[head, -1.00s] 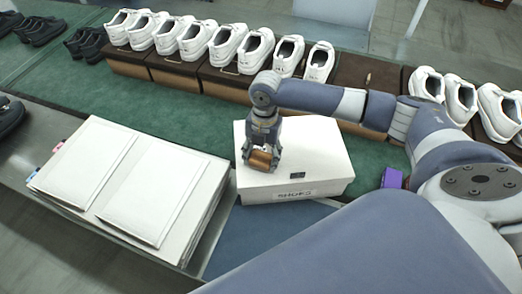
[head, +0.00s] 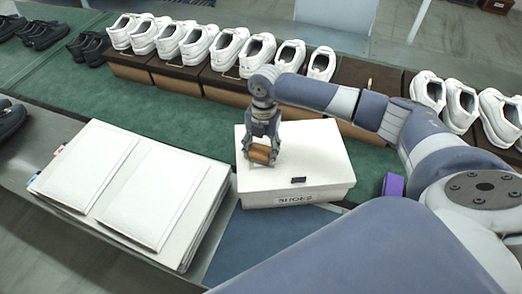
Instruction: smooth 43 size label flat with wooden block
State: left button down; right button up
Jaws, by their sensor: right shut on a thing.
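My right gripper (head: 261,150) is shut on a brown wooden block (head: 259,154). It holds the block over the left part of the white shoe box lid (head: 315,148); I cannot tell whether the block touches the lid. A small dark rectangle (head: 298,180) lies on the lid near its front edge, to the right of the block. It may be the size label, but no number is readable. The box front carries a printed SHOES mark (head: 295,200). My left gripper is not in view.
White folders or panels (head: 165,192) lie left of the box. A blue mat (head: 250,240) is in front of it. A purple roll (head: 393,184) stands to its right. White shoes (head: 257,55) line dark stands behind, across the green belt (head: 160,117).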

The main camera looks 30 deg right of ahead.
jog(key=shift+r+p, duration=2.8)
jog(key=shift+r, duration=0.15)
jog(key=shift+r, duration=0.1)
notch_tip(320, 180, up, 3)
jog(key=p, duration=0.3)
